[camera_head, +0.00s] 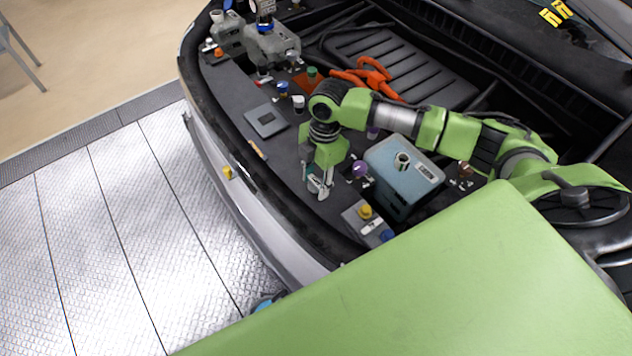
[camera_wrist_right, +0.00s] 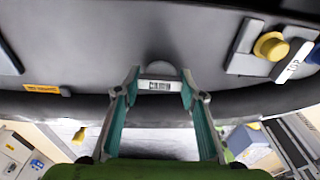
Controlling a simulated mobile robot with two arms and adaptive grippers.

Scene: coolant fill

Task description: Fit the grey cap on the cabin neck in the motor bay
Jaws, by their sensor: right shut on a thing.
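My right gripper (camera_head: 319,188) reaches in from the right over the front of the motor bay, pointing down. In the right wrist view its two fingers (camera_wrist_right: 160,92) are closed on a small grey thing with a barcode label (camera_wrist_right: 159,85), which looks like the grey cap. Its rounded grey edge shows beyond the fingertips. In the head view the gripper mostly hides it. I cannot tell which neck is the cabin one. My left gripper is not in view.
A purple cap (camera_head: 360,168) stands between gripper and tank. A yellow cap (camera_head: 366,211) and a blue cap (camera_head: 388,235) sit nearer me. Blue, white and green caps stand beyond the arm, near orange cables (camera_head: 365,75). The bay's front rim curves left of the gripper.

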